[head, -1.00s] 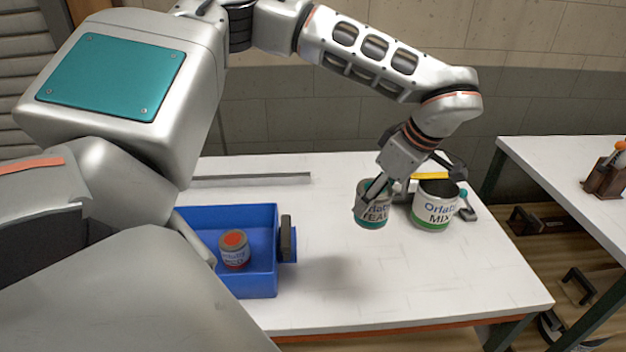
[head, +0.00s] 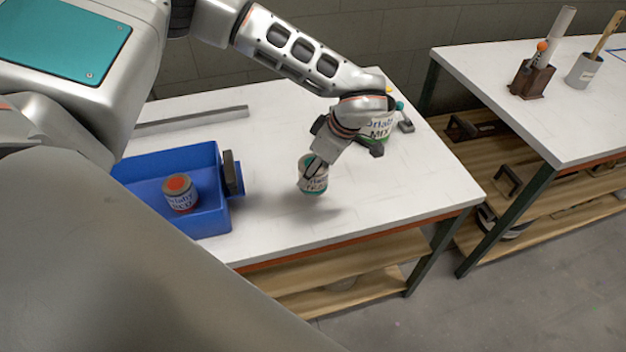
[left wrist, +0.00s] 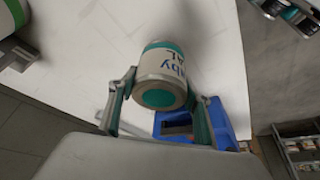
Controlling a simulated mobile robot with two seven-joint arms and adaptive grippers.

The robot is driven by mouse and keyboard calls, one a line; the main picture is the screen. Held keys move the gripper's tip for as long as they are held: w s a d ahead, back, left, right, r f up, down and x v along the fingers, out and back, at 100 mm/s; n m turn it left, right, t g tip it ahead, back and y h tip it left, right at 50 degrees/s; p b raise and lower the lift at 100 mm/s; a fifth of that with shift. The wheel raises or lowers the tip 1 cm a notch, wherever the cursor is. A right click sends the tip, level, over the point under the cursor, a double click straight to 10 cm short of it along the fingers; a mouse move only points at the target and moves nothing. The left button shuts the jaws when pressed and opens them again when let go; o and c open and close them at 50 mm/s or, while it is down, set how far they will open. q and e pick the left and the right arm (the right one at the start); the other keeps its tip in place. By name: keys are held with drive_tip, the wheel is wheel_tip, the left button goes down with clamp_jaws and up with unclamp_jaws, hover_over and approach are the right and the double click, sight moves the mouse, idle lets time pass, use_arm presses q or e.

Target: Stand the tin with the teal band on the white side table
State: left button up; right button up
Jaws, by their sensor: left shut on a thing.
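The tin with the teal band (head: 313,183) is a small pale tin, lettered, in my left gripper (head: 318,166). The gripper is shut on it and holds it over the near workbench, with a shadow on the top below. In the left wrist view the tin (left wrist: 162,72) sits between the two fingers, its round teal-centred end facing the camera. A white-topped table (head: 470,62) stands to the right, across a gap; I cannot tell whether it is the side table. My right gripper is not in view.
A blue bin (head: 212,218) holding a tin with a red top (head: 180,192) stands left on the workbench (head: 270,225). A larger MIX can (head: 378,128) stands behind my gripper. The right table bears a brown block holder (head: 531,80) and a grey cup (head: 583,70); its front is clear.

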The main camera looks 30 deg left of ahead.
sight(313, 182)
use_arm(q)
drive_tip(key=shift+f, duration=2.2)
drive_tip(key=shift+f, duration=0.1)
drive_tip(key=o, duration=1.2)
drive_tip(key=v, duration=1.2)
drive_tip(key=shift+b, duration=0.4)
drive_tip(key=shift+s, duration=0.1)
